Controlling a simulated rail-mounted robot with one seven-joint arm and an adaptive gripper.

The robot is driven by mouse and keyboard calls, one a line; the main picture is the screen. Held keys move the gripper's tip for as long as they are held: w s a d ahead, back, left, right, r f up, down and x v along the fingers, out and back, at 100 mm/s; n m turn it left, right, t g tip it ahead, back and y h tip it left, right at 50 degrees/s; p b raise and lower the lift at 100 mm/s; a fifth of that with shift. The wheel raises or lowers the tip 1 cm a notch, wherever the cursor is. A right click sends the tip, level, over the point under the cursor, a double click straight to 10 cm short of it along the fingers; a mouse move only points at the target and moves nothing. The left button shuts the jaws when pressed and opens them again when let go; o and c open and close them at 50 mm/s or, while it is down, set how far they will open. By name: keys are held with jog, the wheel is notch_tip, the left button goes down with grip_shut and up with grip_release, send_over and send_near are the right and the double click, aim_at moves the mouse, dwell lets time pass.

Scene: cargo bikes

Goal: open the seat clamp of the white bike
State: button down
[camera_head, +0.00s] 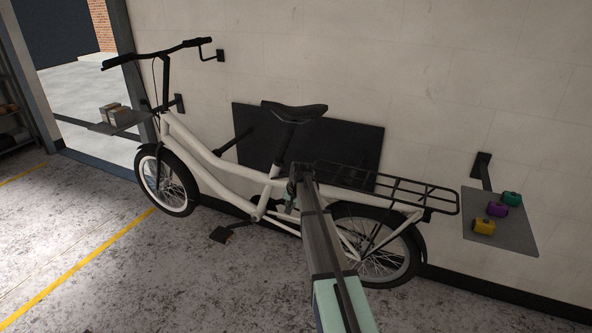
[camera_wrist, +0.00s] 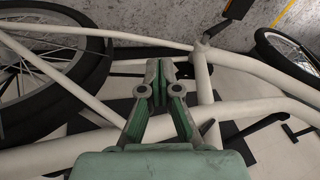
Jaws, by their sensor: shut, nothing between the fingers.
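The white bike (camera_head: 228,172) stands along the wall, its black saddle (camera_head: 293,110) on a dark seat post (camera_head: 283,142). The seat clamp cannot be clearly made out; the area at the top of the seat tube is small and dark in the head view, and my gripper's body covers part of the frame in the wrist view. My gripper (camera_head: 289,203) is beside the frame, below the saddle and in front of the rear rack. In the wrist view my gripper (camera_wrist: 160,64) has its fingertips together and empty, over white frame tubes (camera_wrist: 245,112).
The black rear rack (camera_head: 385,186) and rear wheel (camera_head: 385,250) are right of my arm. A shelf (camera_head: 512,238) with coloured items is at the right, another shelf (camera_head: 128,125) with boxes at the left. A dark wall panel (camera_head: 350,148) is behind. The front floor is clear.

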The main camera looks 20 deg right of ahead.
jog(key=w+d+r+m+t, duration=0.1)
jog(key=w+d+r, duration=0.2)
jog(key=r, duration=0.6)
jog(key=w+d+r+t, duration=0.1)
jog(key=w+d+r, duration=0.3)
jog(key=r, duration=0.5)
jog(key=shift+d+m+h, duration=0.4)
jog(key=shift+d, duration=0.75)
jog(key=p+x, duration=0.2)
jog(key=x, duration=0.8)
jog(key=shift+w, duration=0.1)
jog(key=shift+d, duration=0.1)
